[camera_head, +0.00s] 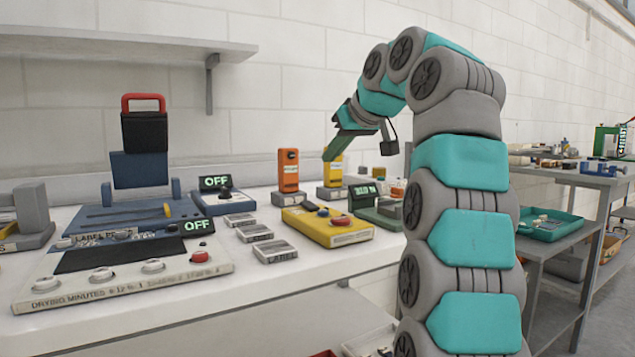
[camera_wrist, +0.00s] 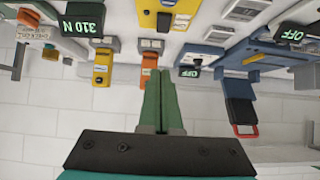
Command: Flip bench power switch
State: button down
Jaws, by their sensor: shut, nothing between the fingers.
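My gripper (camera_head: 329,157) is at the end of my raised arm, above the bench beside the wall. Its two green fingers (camera_wrist: 160,78) are together and empty. In the wrist view, which is upside down, the fingertips overlap the near end of an upright orange unit (camera_wrist: 149,47). In the head view this orange unit (camera_head: 288,172) stands left of the fingertips, and an upright yellow unit (camera_head: 333,178) is partly behind them. The yellow unit also shows in the wrist view (camera_wrist: 102,68). I cannot tell which unit is the bench power switch. No contact is visible.
A yellow box (camera_head: 328,230) with a red button lies in front. Several grey blocks (camera_head: 275,251) lie left of it. A blue device (camera_head: 140,170) with a red handle and a button panel (camera_head: 120,275) fill the left. OFF displays (camera_head: 215,183) glow green. A shelf (camera_head: 120,42) overhangs.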

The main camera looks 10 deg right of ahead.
jog(key=b, duration=0.1)
send_over(309, 203)
jog(key=s, duration=0.2)
jog(key=f, duration=0.6)
jog(key=shift+s+d, duration=0.2)
jog(key=shift+d, duration=0.15)
jog(key=f+b, duration=0.2)
jog(key=shift+w+a+f+b, duration=0.1)
jog(key=shift+w+f+b, duration=0.1)
jog(key=shift+f+b, duration=0.15)
jog(key=shift+w+f+b, duration=0.15)
jog(key=shift+f+b, duration=0.2)
jog(key=shift+f, duration=0.3)
jog(key=shift+w+a+f, duration=0.1)
jog(key=shift+f, duration=0.1)
jog(key=shift+w, duration=0.25)
jog(key=shift+w+a+r+p, duration=0.2)
jog(key=shift+w+p, duration=0.4)
jog(key=shift+p, duration=0.2)
